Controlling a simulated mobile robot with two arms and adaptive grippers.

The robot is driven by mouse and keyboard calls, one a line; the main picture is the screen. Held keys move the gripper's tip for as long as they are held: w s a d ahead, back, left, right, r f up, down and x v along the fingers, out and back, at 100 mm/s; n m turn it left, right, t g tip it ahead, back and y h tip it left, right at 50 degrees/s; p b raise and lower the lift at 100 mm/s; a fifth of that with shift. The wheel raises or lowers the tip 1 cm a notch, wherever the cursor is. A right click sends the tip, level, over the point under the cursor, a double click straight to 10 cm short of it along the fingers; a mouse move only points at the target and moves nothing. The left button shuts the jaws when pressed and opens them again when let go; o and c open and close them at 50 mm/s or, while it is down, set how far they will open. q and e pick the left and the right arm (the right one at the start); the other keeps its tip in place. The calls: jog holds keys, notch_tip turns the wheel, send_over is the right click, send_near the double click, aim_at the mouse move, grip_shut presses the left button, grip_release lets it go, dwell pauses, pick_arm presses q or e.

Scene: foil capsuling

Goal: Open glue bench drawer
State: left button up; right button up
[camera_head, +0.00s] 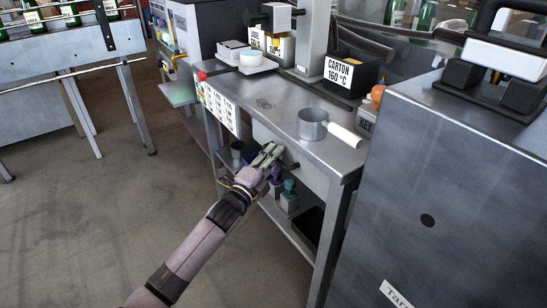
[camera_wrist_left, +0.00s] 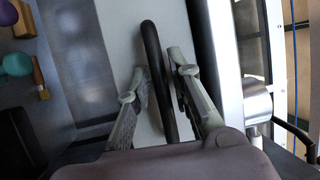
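The glue bench (camera_head: 285,100) is a grey metal bench with an open lower shelf. Its pale drawer front (camera_head: 311,176) lies under the top and looks flush with the bench. In the left wrist view the drawer front (camera_wrist_left: 118,35) carries a dark curved bar handle (camera_wrist_left: 153,50). My left gripper (camera_head: 270,155) is at the drawer front. In the wrist view the left gripper (camera_wrist_left: 160,85) is open, with one finger on each side of the handle. The right finger looks close to the bar; contact cannot be told. My right gripper is not in view.
A pot with a white handle (camera_head: 312,124) stands on the bench top, near a black carton box (camera_head: 348,76). Stamps (camera_head: 289,196) stand on the lower shelf. A large grey cabinet (camera_head: 450,180) is close on the right. Floor (camera_head: 110,220) to the left is clear.

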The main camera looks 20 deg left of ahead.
pick_arm(q)
jog(key=shift+c, duration=0.5)
grip_shut()
